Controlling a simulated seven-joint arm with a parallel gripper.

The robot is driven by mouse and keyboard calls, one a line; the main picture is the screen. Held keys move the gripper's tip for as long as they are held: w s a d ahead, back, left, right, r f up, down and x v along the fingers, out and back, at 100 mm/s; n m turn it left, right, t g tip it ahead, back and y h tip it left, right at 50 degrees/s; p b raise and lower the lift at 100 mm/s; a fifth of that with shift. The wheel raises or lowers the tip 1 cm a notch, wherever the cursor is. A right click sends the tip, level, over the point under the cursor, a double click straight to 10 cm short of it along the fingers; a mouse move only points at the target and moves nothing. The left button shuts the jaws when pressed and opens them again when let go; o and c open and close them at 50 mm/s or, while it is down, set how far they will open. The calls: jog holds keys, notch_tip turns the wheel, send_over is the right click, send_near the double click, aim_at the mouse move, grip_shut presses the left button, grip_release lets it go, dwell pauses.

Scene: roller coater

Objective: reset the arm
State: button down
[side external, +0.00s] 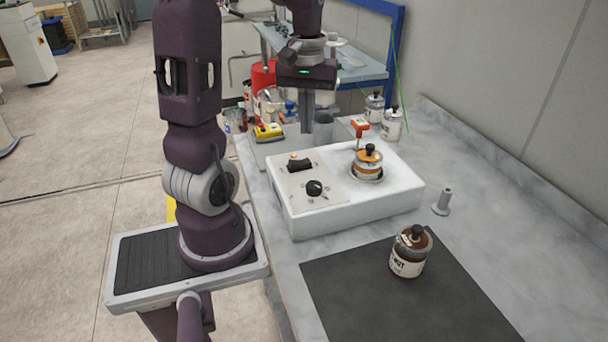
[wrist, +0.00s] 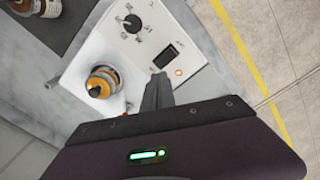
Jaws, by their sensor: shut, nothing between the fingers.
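My gripper (side external: 307,120) hangs from my raised arm behind the white coater box, fingers pointing down, shut and empty. In the wrist view my gripper (wrist: 158,88) has its fingers together with nothing between them. The white coater box (side external: 395,208) sits on the marble counter, with a black knob, a dark switch and a lit orange lamp on its panel (side external: 335,198). An orange-banded jar with a black top (side external: 367,160) stands in the round seat on the box; it also shows in the wrist view (wrist: 102,83).
A brown jar with a white label (side external: 408,255) stands on the dark mat (side external: 350,285). A small grey post (side external: 442,202) stands right of the box.

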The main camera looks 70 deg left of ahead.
jog(key=shift+d+r, duration=0.1)
dwell(0.3)
jog(key=s+d+r+m+t, duration=0.2)
jog(key=d+m, duration=0.4)
jog(key=d, duration=0.4)
jog(key=s+d+r+m+t, duration=0.3)
jog(key=s+d+r+m, duration=0.1)
jog(key=d, duration=0.7)
jog(key=shift+s+m+t, duration=0.3)
jog(key=shift+s+m, duration=0.4)
jog(key=shift+m, duration=0.3)
